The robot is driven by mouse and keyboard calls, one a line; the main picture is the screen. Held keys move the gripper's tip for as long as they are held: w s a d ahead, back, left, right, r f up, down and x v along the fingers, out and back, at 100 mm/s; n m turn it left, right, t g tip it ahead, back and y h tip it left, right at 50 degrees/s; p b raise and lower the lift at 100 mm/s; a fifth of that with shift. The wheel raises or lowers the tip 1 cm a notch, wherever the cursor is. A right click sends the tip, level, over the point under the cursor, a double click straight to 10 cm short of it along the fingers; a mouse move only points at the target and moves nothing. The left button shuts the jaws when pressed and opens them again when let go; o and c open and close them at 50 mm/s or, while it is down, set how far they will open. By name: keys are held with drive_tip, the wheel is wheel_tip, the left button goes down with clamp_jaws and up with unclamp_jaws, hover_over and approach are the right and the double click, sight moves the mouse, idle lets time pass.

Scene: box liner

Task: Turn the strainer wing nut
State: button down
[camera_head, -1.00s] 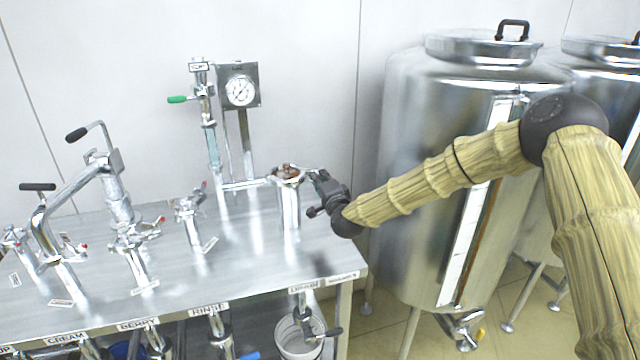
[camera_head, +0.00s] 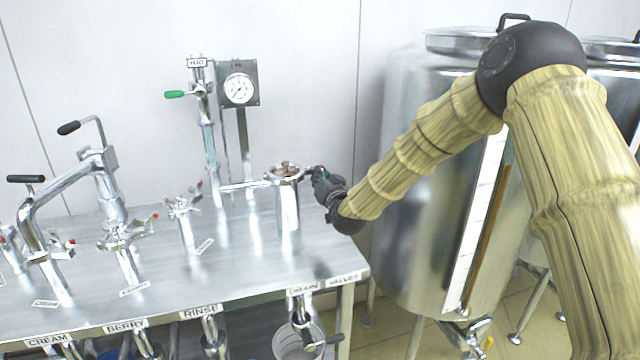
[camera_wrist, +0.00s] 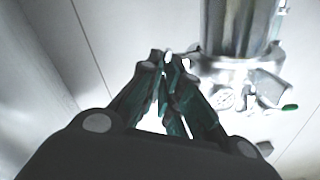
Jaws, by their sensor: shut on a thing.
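The strainer (camera_head: 287,205) is an upright steel cylinder on the right part of the steel bench, with a brownish centre at its open-looking top. A small metal part juts from the right of its rim towards my gripper (camera_head: 312,172); I take it to be the wing nut. My gripper reaches in from the right at rim height, its fingers shut on that part. In the wrist view my gripper (camera_wrist: 167,62) has its dark green fingertips close together on a small pale tip, the wing nut (camera_wrist: 168,56). The fingers hide most of it. The strainer's steel body also shows there (camera_wrist: 240,35).
A gauge (camera_head: 239,89) and a green-handled valve (camera_head: 175,94) stand behind the strainer. Several steel taps stand to the left on the bench (camera_head: 225,270). Large steel tanks (camera_head: 425,200) stand at the right behind my arm. A bucket (camera_head: 298,343) sits below the front edge.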

drive_tip(key=n+b, duration=0.2)
drive_tip(key=n, duration=0.3)
drive_tip(key=shift+f+n+b, duration=0.1)
drive_tip(key=shift+n+b, duration=0.25)
drive_tip(key=shift+n, duration=0.05)
idle(0.4)
drive_tip(key=c, duration=1.6)
unclamp_jaws()
drive_tip(key=shift+s, duration=0.1)
drive_tip(key=v, duration=1.1)
drive_tip(key=shift+s+d, duration=0.2)
drive_tip(key=shift+s, duration=0.15)
